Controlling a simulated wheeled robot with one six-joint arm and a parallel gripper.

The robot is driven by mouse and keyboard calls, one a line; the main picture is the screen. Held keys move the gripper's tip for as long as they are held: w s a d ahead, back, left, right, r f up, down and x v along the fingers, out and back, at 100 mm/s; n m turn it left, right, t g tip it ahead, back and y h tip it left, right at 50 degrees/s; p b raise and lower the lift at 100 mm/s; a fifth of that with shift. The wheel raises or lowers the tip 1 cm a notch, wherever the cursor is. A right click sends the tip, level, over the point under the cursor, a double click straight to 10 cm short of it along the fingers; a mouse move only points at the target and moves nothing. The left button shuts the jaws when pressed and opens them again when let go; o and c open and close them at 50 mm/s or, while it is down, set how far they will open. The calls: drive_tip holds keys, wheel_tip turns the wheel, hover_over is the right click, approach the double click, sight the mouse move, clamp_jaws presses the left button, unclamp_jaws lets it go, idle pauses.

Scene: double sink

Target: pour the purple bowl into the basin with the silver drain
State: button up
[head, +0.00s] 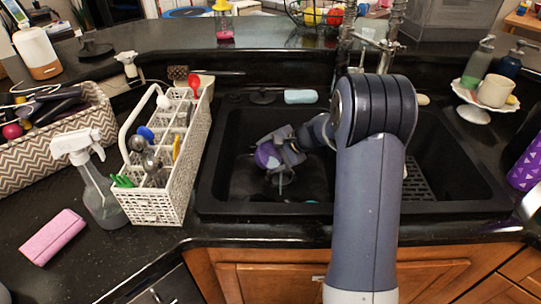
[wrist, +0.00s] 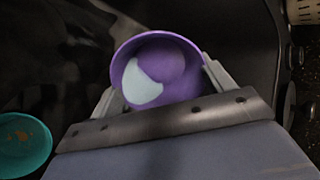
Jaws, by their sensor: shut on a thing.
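The purple bowl (head: 267,156) is held in my gripper (head: 282,150), low over the left basin (head: 235,185) of the black double sink. In the wrist view the purple bowl (wrist: 180,92) sits between the two fingers of my gripper (wrist: 160,88), one on each side. Its open mouth faces the camera, and a pale whitish patch lies inside it. In the head view the bowl looks tilted and is partly covered by the gripper. I cannot make out a silver drain in either view. The right basin (head: 440,150) is partly hidden behind my arm.
A teal bowl (wrist: 22,145) with orange-brown specks lies at the lower left of the wrist view. A white cutlery caddy (head: 160,205) stands left of the sink. A dark grid (head: 415,187) lies in the right basin. The faucet (head: 375,45) rises behind the sink.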

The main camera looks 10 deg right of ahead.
drive_tip(key=shift+d+f+y+b, duration=0.15)
drive_tip(key=shift+y+b, duration=0.15)
drive_tip(key=shift+b, duration=1.05)
drive_tip(key=shift+s+d+r+t+y+b, duration=0.15)
drive_tip(key=shift+r+t+y+b, duration=0.25)
drive_tip(key=shift+b, duration=0.8)
drive_tip(key=shift+f+b, duration=0.15)
drive_tip(key=shift+b, duration=0.95)
drive_tip(key=shift+s+d+r+t+y+b, duration=0.2)
drive_tip(key=shift+t+y+b, duration=0.35)
drive_tip(key=shift+b, duration=0.65)
drive_tip(key=shift+r, duration=0.1)
